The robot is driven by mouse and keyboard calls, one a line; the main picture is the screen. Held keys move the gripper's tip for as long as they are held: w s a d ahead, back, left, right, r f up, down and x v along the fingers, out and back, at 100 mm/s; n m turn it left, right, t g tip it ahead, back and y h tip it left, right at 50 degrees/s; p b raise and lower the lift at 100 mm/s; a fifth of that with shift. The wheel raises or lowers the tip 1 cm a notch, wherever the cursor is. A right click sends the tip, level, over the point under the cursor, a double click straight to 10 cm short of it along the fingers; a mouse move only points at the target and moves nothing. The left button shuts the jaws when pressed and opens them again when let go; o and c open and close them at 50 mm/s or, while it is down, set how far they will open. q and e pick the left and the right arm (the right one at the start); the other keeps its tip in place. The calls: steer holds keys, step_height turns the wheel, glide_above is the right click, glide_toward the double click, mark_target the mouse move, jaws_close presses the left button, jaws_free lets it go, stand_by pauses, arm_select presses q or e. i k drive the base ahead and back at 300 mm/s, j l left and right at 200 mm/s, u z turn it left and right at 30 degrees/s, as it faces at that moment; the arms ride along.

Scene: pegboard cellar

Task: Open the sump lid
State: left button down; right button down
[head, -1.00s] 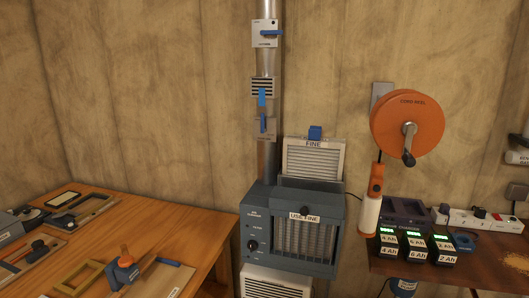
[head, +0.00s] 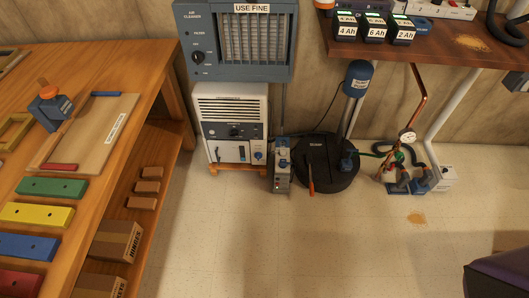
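The sump lid (head: 318,152) is a black round cover low on the floor near the back wall. It appears closed and flat. A blue-topped grey pipe (head: 355,85) rises at its back edge, and a small blue fitting (head: 349,158) sits at its right side. A slim tool with an orange-red handle (head: 311,180) is at its front edge; I cannot tell if it touches the lid. Neither of my grippers is in the head view.
A white dehumidifier-like unit (head: 232,125) and a grey box (head: 281,165) stand left of the lid. Pipes with a gauge (head: 408,136) and blue valves stand right. A workbench (head: 95,65) fills the left, a dark shelf (head: 440,50) overhangs.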

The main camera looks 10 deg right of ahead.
mark_target(311, 151)
steer(key=i, duration=0.35)
steer(key=z, duration=0.4)
steer(key=i+z, duration=0.1)
steer(key=z, duration=0.75)
steer(key=i+j+z, duration=0.1)
steer(key=z, duration=0.3)
